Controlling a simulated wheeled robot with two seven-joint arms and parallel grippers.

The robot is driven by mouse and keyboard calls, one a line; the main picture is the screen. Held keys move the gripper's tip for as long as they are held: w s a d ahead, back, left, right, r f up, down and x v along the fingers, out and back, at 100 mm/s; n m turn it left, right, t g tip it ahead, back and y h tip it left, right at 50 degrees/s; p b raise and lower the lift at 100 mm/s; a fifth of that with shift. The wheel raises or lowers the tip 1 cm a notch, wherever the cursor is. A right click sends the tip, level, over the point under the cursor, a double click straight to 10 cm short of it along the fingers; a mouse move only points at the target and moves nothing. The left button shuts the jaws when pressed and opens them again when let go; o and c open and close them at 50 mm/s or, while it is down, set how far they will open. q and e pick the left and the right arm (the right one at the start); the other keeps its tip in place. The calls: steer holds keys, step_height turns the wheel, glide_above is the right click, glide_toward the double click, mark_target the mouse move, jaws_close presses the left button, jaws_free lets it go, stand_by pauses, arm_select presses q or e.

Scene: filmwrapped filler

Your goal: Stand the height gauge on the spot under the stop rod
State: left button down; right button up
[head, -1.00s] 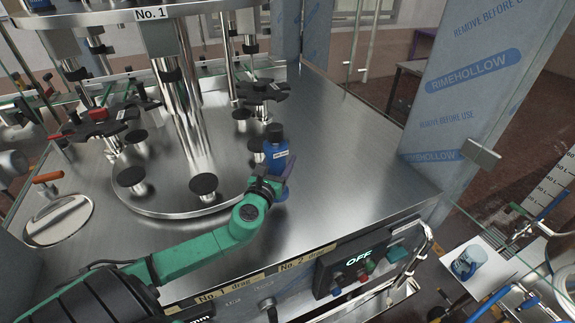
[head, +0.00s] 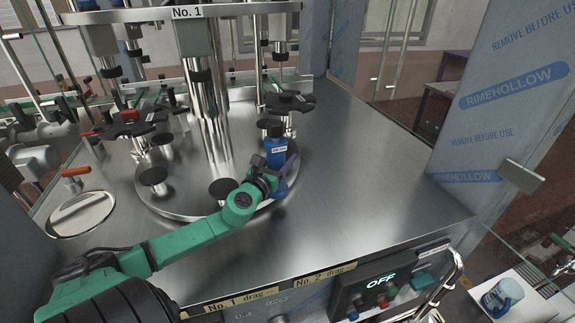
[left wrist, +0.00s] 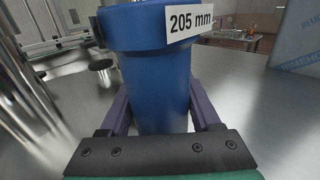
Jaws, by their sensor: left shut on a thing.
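The height gauge is a blue cylinder (head: 275,152) with a black top and a white label. It also shows in the left wrist view (left wrist: 160,90), where the label reads "205 mm". My left gripper (head: 281,180) is shut on its lower body, one purple finger on each side. The gauge stands about upright at the right edge of the round steel plate (head: 185,207). I cannot tell whether its base touches a surface. Several rods hang above the plate, and I cannot tell which is the stop rod. The spot cannot be made out. My right gripper is not in view.
Low black pads (head: 223,188) stand on the plate left of the gauge. A black star-shaped holder (head: 289,101) is close behind it. A thick steel column (head: 212,125) rises left. The steel deck (head: 365,160) is clear to the right. A control box reads OFF (head: 380,283) in front.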

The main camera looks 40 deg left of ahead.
arm_select(q)
steer(key=a+b, duration=0.2)
steer(key=a, duration=0.1)
steer(key=a+b, duration=0.1)
steer(key=shift+w+a+f, duration=0.2)
steer(key=shift+a+f, duration=0.1)
steer(key=shift+a, duration=0.1)
steer(key=shift+f, duration=0.15)
stand_by(0.5)
steer(key=shift+d+f, duration=0.1)
jaws_free()
steer(key=shift+f, duration=0.1)
